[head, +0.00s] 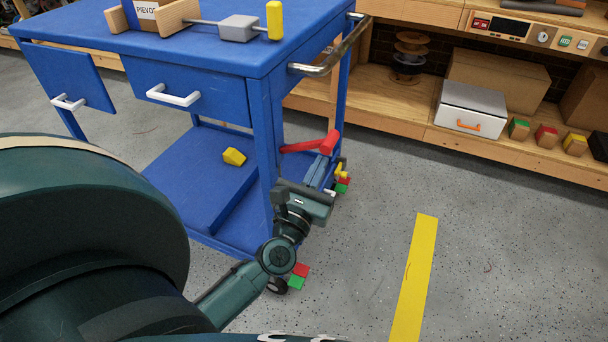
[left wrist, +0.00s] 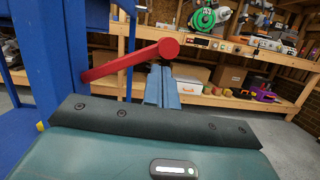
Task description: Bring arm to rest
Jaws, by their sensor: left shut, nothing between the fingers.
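My left gripper (head: 324,162) is in the head view beside the right-hand legs of the blue cart, below its top. Its two blue-grey fingers are shut together with nothing between them. They also show in the left wrist view (left wrist: 161,84), pointing away from the camera. A red lever (head: 308,145) with a round end is close to the fingertips. In the left wrist view the red lever (left wrist: 125,62) crosses just left of the fingers; I cannot tell whether they touch. My right gripper is not in view.
The blue cart (head: 200,52) has white-handled drawers, a metal side handle (head: 330,50) and a lower shelf holding a yellow block (head: 234,157). A wooden shelf unit (head: 400,98) stands behind. Open floor with a yellow stripe (head: 413,280) is at right.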

